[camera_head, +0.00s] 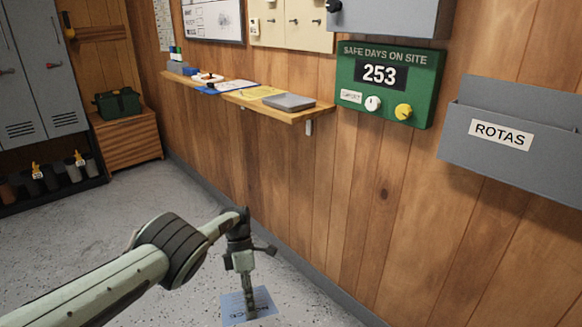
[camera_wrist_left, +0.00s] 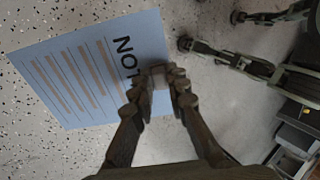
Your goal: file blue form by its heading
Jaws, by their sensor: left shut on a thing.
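The blue form (camera_head: 262,300) hangs from my left gripper (camera_head: 248,290) low in the head view, above the speckled floor. In the left wrist view the blue form (camera_wrist_left: 75,75) shows several ruled lines and a bold black heading that begins "NOT"; my fingers hide the rest. The left gripper's fingers (camera_wrist_left: 168,85) are shut on the form's heading edge. A grey wall pocket (camera_head: 478,160) labelled "ROTAS" is at the right of the head view, well above and apart from the form.
A wooden wall shelf (camera_head: 308,116) holds a clipboard, papers and a grey flat item. A green "SAFE DAYS ON SITE" board (camera_head: 420,85) and another grey wall unit (camera_head: 390,14) are above. A low wooden cabinet (camera_head: 130,140) and lockers stand at left. The floor between is clear.

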